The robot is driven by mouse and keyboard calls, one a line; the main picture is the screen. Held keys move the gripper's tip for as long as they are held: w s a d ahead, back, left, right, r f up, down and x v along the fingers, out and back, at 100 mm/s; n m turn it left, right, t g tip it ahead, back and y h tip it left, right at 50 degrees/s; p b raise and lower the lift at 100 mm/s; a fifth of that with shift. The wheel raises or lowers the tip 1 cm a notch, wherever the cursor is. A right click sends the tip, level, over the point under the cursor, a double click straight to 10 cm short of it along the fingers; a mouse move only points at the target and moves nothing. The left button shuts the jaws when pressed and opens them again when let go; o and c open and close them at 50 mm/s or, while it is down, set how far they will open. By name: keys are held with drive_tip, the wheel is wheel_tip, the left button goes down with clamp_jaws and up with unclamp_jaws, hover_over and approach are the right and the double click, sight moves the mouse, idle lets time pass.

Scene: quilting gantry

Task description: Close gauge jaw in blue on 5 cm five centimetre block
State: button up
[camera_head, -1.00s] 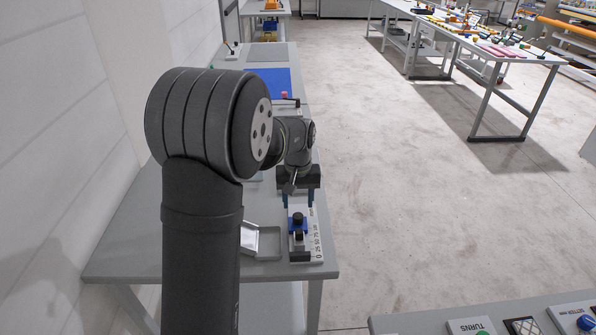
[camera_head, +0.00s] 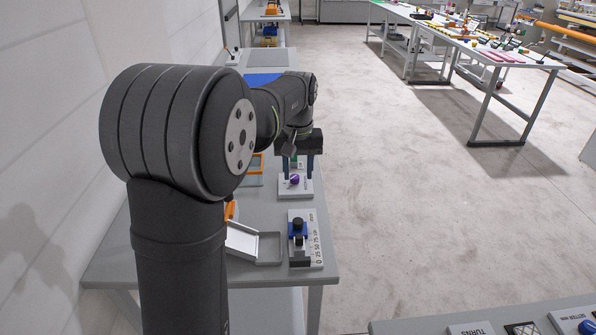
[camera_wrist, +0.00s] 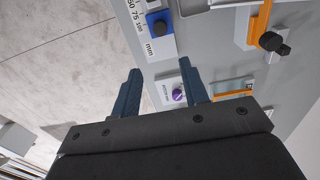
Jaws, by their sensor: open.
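The gauge (camera_head: 317,252) is a white board with a number scale, near the front edge of the table. Its blue jaw (camera_head: 297,229) carries a black knob on top, and a dark block sits at the near end of its track. In the wrist view the blue jaw (camera_wrist: 157,24) is at the top, beside the "mm" end of the scale. I cannot make out the 5 cm block. My gripper (camera_head: 297,178) is open and empty, beyond the gauge, above a small white plate with a purple knob (camera_head: 294,179). The fingers also show in the wrist view (camera_wrist: 164,84).
A pale shallow tray (camera_head: 268,248) lies left of the gauge. An orange-framed item (camera_wrist: 262,22) stands further left on the table. A blue mat (camera_head: 262,78) lies at the back. The floor on the right is open, with another table (camera_head: 500,62) beyond.

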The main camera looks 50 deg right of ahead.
sight(300, 221)
drive_tip(key=shift+d+f, duration=0.1)
drive_tip(key=shift+f, duration=0.25)
drive_tip(key=c, duration=0.3)
drive_tip(key=f+m+h, duration=0.1)
drive_tip(key=f, duration=0.1)
drive_tip(key=w+d+f+t+h, duration=0.1)
drive_tip(key=f, duration=0.1)
drive_tip(key=d+f+m+t+h, duration=0.1)
drive_tip(key=f, duration=0.1)
drive_tip(key=shift+w+d+f+m, duration=0.1)
drive_tip(key=shift+w+f+m, duration=0.2)
clamp_jaws()
drive_tip(key=x, duration=0.9)
drive_tip(key=shift+w+d+f, duration=0.1)
drive_tip(key=shift+d+f, duration=0.05)
drive_tip(key=shift+f, duration=0.3)
drive_tip(key=shift+s+a, duration=0.5)
drive_tip(key=shift+a, duration=0.3)
drive_tip(key=shift+s+a, duration=0.5)
drive_tip(key=shift+a, duration=0.3)
drive_tip(key=shift+s, duration=0.1)
drive_tip(key=shift+s+a, duration=1.05)
drive_tip(key=shift+a, duration=0.1)
drive_tip(key=shift+d, duration=0.1)
